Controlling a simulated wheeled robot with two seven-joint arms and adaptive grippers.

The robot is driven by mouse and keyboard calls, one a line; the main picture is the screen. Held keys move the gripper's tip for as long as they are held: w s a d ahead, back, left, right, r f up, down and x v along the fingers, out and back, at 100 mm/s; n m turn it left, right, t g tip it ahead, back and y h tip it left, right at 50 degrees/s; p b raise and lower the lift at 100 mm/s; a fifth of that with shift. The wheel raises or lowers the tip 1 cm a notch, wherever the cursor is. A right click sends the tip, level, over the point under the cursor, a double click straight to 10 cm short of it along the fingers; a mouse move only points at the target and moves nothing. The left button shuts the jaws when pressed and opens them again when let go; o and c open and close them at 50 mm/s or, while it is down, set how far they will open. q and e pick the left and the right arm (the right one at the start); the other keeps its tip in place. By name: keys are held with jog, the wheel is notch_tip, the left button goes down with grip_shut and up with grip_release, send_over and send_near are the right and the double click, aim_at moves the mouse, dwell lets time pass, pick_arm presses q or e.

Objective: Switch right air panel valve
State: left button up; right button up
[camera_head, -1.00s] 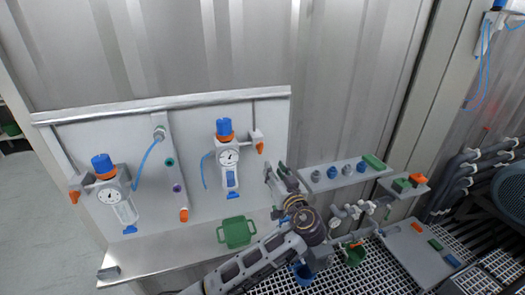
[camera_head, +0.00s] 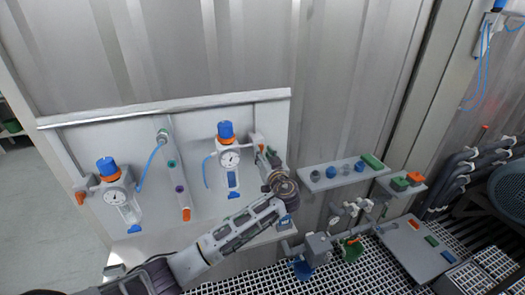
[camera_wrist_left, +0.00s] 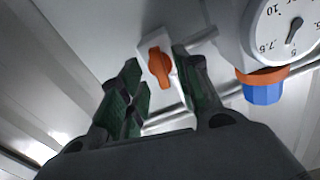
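The right air panel valve has an orange handle (camera_head: 261,147) on a white block at the right end of the panel. In the left wrist view the orange handle (camera_wrist_left: 160,66) lies in the gap between my fingertips, with the white block around it. My left gripper (camera_head: 267,156) is at this valve, partly covering it in the head view. Its green-padded fingers (camera_wrist_left: 157,62) are apart, with nothing clamped. I cannot tell whether they reach around the handle or stop just short. My right gripper is not in view.
The right regulator (camera_head: 229,160), with gauge and blue knob, sits just left of the valve. A second regulator (camera_head: 115,195) with an orange handle is farther left. A shelf (camera_head: 318,183) with small fittings is to the right. My left arm crosses the lower ledge.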

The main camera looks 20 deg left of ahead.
pick_arm(q)
jog(key=shift+x, duration=0.85)
grip_shut()
